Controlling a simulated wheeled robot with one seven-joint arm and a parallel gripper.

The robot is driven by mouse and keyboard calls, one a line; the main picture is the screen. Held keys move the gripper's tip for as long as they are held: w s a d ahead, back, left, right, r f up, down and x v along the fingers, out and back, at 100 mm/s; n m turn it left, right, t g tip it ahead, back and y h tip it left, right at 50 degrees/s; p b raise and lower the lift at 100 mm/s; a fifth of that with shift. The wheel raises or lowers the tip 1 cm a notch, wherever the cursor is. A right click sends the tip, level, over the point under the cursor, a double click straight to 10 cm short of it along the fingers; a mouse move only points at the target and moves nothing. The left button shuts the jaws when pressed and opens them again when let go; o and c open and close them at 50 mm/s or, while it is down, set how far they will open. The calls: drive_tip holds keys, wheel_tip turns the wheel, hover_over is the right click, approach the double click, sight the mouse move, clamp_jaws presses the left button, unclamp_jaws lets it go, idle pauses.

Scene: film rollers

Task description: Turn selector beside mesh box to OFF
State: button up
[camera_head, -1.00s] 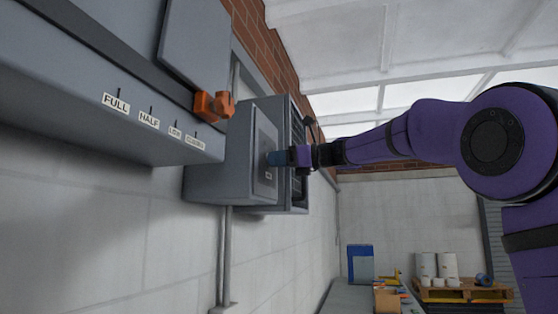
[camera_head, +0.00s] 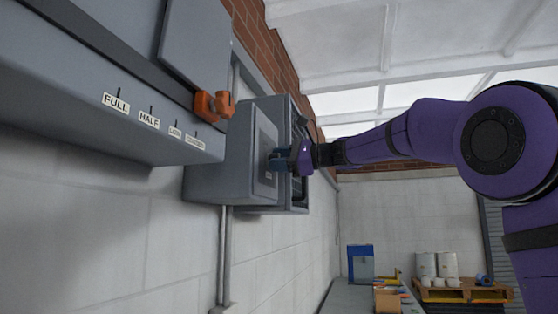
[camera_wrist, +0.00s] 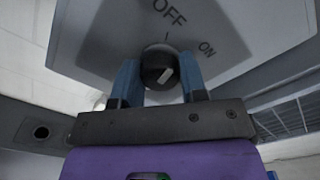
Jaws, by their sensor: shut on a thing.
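The selector is a round black knob (camera_wrist: 158,62) with a white pointer mark, on the grey plate of a wall box (camera_head: 215,165). In the wrist view, the OFF label (camera_wrist: 170,12) is above the knob and the ON label (camera_wrist: 207,50) is to its upper right. The white mark slants up and to the right, on the ON side rather than straight at OFF. My gripper (camera_wrist: 160,84) has its blue fingers on both sides of the knob, shut on it. In the head view, my gripper (camera_head: 281,160) hides the knob. The mesh box (camera_head: 299,125) is just behind the selector box.
A large grey cabinet with FULL (camera_head: 116,103) and HALF (camera_head: 149,119) labels is at the left. An orange lever (camera_head: 213,105) sticks out near the selector box. A bench (camera_head: 350,297) and a loaded pallet (camera_head: 465,294) are far back. The space right of the wall is open.

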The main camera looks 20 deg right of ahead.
drive_tip(key=shift+n, duration=1.6)
drive_tip(key=shift+f, duration=0.1)
drive_tip(key=o, duration=0.9)
drive_tip(key=shift+d, duration=0.1)
drive_tip(key=v, duration=1)
drive_tip(key=shift+s+d, duration=0.25)
